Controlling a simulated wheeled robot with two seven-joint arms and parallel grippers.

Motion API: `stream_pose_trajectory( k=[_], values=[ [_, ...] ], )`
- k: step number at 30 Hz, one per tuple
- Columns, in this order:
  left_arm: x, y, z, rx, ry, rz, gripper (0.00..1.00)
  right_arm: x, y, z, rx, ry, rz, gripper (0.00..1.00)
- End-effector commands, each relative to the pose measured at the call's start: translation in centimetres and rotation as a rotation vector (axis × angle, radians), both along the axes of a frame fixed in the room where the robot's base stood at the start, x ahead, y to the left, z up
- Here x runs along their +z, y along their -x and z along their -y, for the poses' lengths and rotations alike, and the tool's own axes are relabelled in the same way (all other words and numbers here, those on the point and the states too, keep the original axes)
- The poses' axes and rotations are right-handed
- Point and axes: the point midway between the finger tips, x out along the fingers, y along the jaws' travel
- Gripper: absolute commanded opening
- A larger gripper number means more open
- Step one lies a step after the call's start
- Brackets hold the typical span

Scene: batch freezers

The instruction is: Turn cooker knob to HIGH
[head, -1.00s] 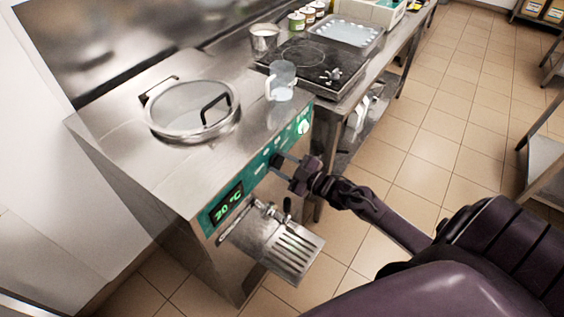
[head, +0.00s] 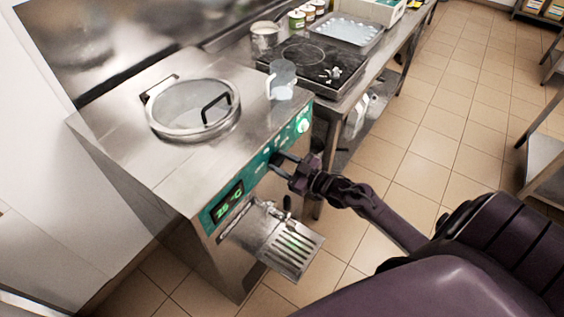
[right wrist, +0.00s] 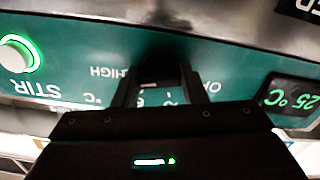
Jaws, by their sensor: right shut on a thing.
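The cooker (head: 170,165) is a steel machine with a green control panel (head: 232,182) on its front. Its dark knob (head: 274,160) sits in the middle of the panel. My right gripper (head: 279,164) is shut on the knob. In the right wrist view, which shows the panel upside down, the dark knob (right wrist: 163,64) is between my fingers. The HIGH label (right wrist: 110,72) reads left of the fingers, and part of an OFF label shows to their right. The knob's pointer is hidden. The display (right wrist: 290,97) reads 25 °C. My left gripper is out of view.
A lit STIR button (right wrist: 18,53) is on the panel beside the knob. A spout and steel drip grate (head: 290,247) stick out below the display. A clear jug (head: 282,80) and a round glass lid (head: 195,108) are on top. The tiled floor at right is open.

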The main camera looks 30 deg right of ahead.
Motion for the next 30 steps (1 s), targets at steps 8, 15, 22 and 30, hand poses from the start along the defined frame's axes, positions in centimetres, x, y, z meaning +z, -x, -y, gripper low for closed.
stream_pose_trajectory(
  k=[8, 15, 22, 30],
  values=[
    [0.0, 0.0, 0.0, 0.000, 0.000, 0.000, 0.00, -0.2, 0.1, 0.0, 0.000, -0.002, -0.004, 0.51],
    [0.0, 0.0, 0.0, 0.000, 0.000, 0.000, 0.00, -0.1, 0.0, 0.0, 0.000, 0.000, -0.002, 0.60],
    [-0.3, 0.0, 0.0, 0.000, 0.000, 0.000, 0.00, -0.3, 1.0, 0.3, 0.000, 0.000, -0.003, 0.60],
    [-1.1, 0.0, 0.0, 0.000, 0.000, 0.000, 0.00, -0.4, 5.0, 2.0, 0.001, 0.001, -0.005, 0.60]
  ],
)
